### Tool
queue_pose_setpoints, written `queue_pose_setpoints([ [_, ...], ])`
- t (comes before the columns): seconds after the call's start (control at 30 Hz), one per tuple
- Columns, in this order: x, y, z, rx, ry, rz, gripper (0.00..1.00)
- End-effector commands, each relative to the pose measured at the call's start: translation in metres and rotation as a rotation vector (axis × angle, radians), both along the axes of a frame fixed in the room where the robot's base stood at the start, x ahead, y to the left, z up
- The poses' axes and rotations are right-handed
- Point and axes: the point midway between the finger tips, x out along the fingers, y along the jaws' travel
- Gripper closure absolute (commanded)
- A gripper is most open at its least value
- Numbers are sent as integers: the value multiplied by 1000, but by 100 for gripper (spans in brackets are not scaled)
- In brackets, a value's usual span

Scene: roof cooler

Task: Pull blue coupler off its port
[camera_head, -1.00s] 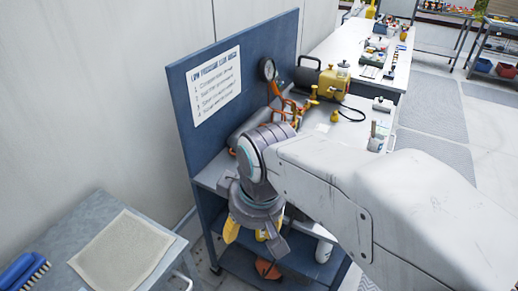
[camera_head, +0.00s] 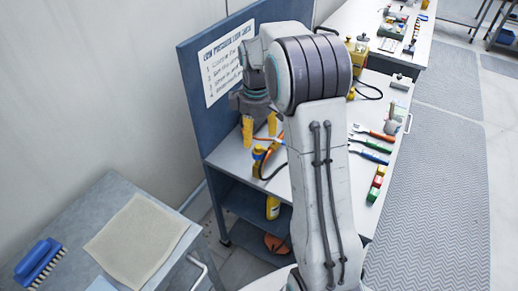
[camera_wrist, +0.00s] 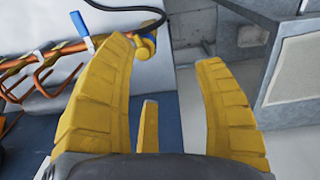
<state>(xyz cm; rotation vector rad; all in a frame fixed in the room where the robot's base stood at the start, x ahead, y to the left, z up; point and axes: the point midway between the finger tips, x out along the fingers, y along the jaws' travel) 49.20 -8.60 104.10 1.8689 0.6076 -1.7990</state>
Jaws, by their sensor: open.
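My gripper (camera_head: 259,139) is open, with its yellow fingers pointing down over the left end of the bench. It also shows in the wrist view (camera_wrist: 166,56), with nothing between the fingers. A small blue piece (camera_wrist: 82,31) sticks up from a copper pipe, left of the fingers in the wrist view. A yellow fitting (camera_wrist: 146,45) lies beside the left fingertip, with a black hose near it. In the head view a yellow and blue fitting (camera_head: 258,153) shows just below the fingers. I cannot tell which blue part is the coupler; my arm hides much of the pipework.
A blue back panel with a white sign (camera_head: 229,65) stands behind the bench. Coloured-handled tools (camera_head: 372,145) and small coloured blocks (camera_head: 376,183) lie on the bench's right. A side table with a cloth (camera_head: 137,238) and a blue brush (camera_head: 39,262) stands at lower left.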

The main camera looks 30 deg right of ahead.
Motion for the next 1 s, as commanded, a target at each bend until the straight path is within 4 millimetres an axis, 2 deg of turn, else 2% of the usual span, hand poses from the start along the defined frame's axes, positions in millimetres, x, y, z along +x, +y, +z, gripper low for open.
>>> queue_pose_setpoints([
  [0.1, 12, -8, -12, 2, 18, 39, 38],
  [0.33, 24, -17, -28, 5, 38, 86, 38],
  [1.0, 27, -19, -34, 6, 42, 100, 38],
])
